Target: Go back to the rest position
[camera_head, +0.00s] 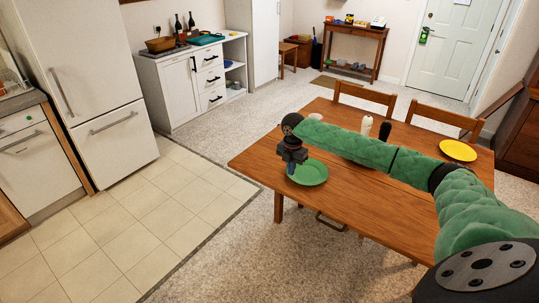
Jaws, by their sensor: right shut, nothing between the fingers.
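My right arm reaches in from the lower right, over the wooden table. My right gripper (291,170) hangs down at the table's left part, over the near left side of a green plate (312,174). It is shut with nothing in it. I cannot tell whether the fingertips touch the plate. My left gripper is out of view.
The wooden table (262,158) also bears a yellow plate (458,150) and a white and a dark shaker (367,125) behind my arm. Chairs (365,95) stand at its far side. Tiled floor and a fridge (85,70) are at the left; carpet is clear between.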

